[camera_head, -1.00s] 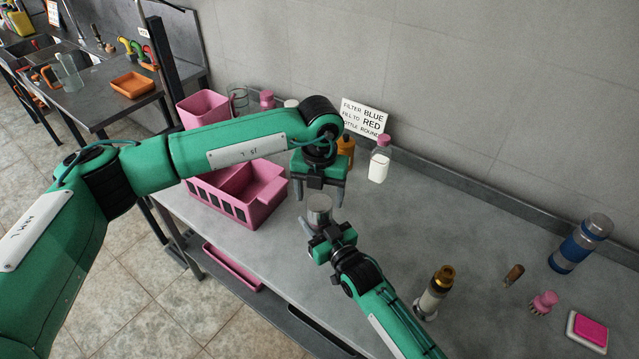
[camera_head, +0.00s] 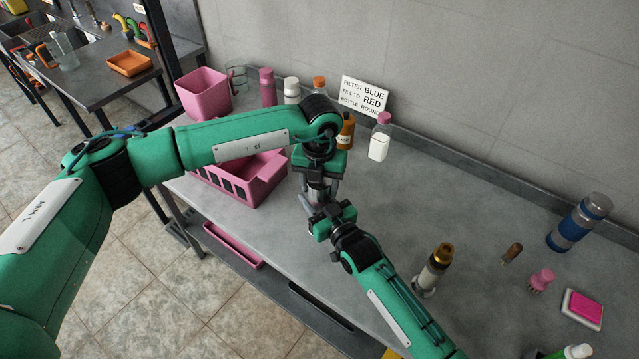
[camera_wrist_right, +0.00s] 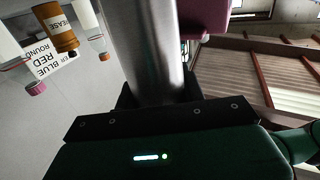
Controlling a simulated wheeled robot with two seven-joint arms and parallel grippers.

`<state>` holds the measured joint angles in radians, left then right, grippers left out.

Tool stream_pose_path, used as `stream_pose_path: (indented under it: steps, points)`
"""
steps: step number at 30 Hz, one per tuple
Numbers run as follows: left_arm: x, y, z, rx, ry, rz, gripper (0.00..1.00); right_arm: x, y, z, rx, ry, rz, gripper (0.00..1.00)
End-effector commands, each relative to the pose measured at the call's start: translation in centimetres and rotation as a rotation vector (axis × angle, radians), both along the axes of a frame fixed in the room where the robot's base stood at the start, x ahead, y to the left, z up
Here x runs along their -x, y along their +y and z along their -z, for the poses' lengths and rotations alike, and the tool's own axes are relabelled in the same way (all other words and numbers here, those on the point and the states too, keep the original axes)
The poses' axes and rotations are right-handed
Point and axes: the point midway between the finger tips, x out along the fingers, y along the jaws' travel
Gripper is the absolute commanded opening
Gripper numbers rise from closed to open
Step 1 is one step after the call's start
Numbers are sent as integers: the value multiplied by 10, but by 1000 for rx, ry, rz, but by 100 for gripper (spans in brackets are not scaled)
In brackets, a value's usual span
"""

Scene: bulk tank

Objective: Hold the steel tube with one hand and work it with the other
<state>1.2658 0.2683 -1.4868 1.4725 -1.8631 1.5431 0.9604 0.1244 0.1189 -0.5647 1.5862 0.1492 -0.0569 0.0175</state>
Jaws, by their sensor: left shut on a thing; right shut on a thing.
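The steel tube (camera_head: 318,192) is a grey metal cylinder held above the front of the table, largely hidden between my two grippers. My left gripper (camera_head: 319,186) comes from above and is shut on the tube's upper part. My right gripper (camera_head: 319,208) comes from below right and is shut on its lower part. In the right wrist view the tube (camera_wrist_right: 140,45) rises from between the right jaws, close to the camera. Its ends are hidden there.
A pink divided bin (camera_head: 262,182), a pink box (camera_head: 203,95) and several bottles stand left and behind. A sign (camera_head: 364,97) leans on the wall. A brass-topped cylinder (camera_head: 434,270), a blue-banded steel cylinder (camera_head: 580,222) and a pink pad (camera_head: 583,308) stand right. The table's middle is clear.

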Motion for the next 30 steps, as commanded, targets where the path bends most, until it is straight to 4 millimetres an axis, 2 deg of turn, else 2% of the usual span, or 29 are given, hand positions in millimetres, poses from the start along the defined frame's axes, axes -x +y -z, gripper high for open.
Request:
stream_pose_path:
  steps: [4, 13, 22, 23, 24, 26, 30]
  points:
    - [0, 0, 0, 0, 0, 30, 26, 0, 0, 0, 0, 0, 0, 0]
    - [0, 0, 0, -1, 0, 282, 26, 0, 0, 0, 0, 0, 0, 0]
    - [0, 0, 0, 0, 0, 296, 26, 0, 0, 0, 0, 0, 0, 0]
    - [0, 0, 0, 0, 0, 296, 57, 0, 0, 0, 0, 0, 0, 0]
    - [0, 0, 0, 0, 0, 296, 65, 0, 0, 0, 0, 0, 0, 0]
    - [0, 0, 0, 0, 0, 296, 75, 0, 0, 0, 0, 0, 0, 0]
    - [1, -1, 0, 3, 1, 298, 75, 0, 1, 0, 1, 1, -1, 0]
